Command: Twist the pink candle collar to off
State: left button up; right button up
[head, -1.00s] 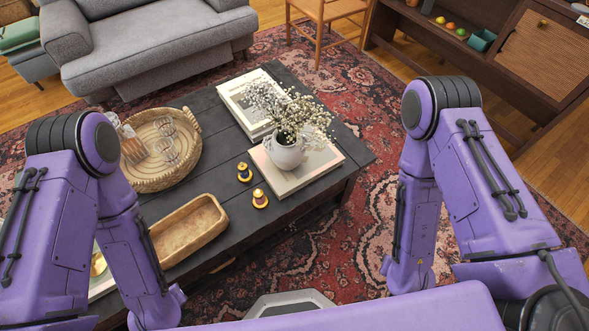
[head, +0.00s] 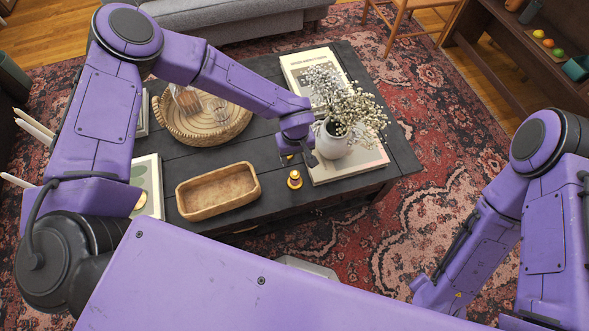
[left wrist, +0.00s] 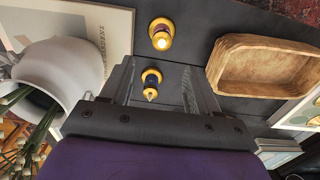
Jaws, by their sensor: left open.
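Two small gold candles stand on the dark coffee table (head: 160,160). In the left wrist view, the one with a dark purplish-pink collar (left wrist: 161,33) has a bright, lit-looking top. In the head view this candle (head: 294,180) stands clear, in front of my left gripper. The other candle, with a navy collar (left wrist: 151,84), appears between my left fingers in the left wrist view; my gripper mostly hides it in the head view. My left gripper (head: 297,157) is open, pointing down and holding nothing. The collar's exact setting is too small to read. My right gripper is out of view.
A white vase of dried flowers (head: 331,140) stands on a book (head: 352,168) close to the right of my left gripper. A wooden tray (head: 218,190) lies to the left of the candles. A wicker tray with glasses (head: 205,120) is behind.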

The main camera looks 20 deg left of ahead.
aim_at(295, 171)
pick_arm(q)
notch_tip(295, 171, down, 10)
jog(key=shift+s+r, duration=0.1)
jog(key=shift+r, duration=0.1)
jog(key=c, duration=1.1)
